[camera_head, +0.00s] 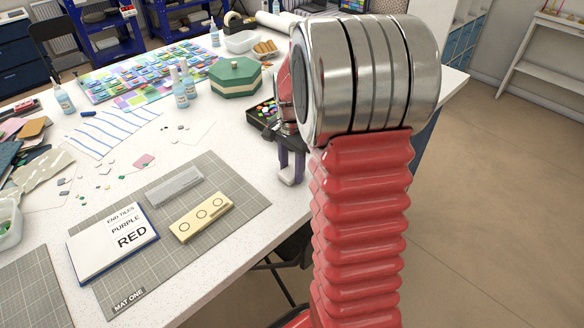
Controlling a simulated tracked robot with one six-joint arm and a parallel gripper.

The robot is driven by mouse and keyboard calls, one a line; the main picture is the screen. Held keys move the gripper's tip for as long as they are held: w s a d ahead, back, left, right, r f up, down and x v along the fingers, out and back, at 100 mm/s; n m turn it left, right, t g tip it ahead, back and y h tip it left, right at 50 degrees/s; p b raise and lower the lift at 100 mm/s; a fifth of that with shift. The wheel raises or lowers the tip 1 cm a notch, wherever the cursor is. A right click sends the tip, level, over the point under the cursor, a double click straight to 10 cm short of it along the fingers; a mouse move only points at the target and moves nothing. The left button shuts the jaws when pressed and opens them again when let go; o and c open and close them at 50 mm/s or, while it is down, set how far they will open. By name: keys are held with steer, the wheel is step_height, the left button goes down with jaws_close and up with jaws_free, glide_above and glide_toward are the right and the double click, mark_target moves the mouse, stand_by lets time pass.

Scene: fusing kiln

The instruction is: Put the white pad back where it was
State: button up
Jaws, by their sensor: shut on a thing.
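My gripper (291,168) points down on the right side of the white table (245,160), with its two purple fingers around a small white pad (290,180). The pad is at the fingertips, near the table's right edge. I cannot tell whether the pad touches the table or hangs just above it. My red arm hides part of the scene behind the gripper. A grey mat (240,187) marked MAT ONE lies to the left of the gripper. On it are a pale wooden block (190,226) with three rings, a grey bar (174,187) and a lettered card (113,262).
A black tray (258,113) of coloured pieces stands just behind the gripper. A green octagonal box (235,87) and several bottles (181,92) stand farther back. A strip of table between mat and gripper is clear.

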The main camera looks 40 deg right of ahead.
mark_target(291, 171)
steer(key=o, duration=1.1)
steer(key=shift+f, duration=0.1)
step_height(291, 171, up, 12)
stand_by(0.7)
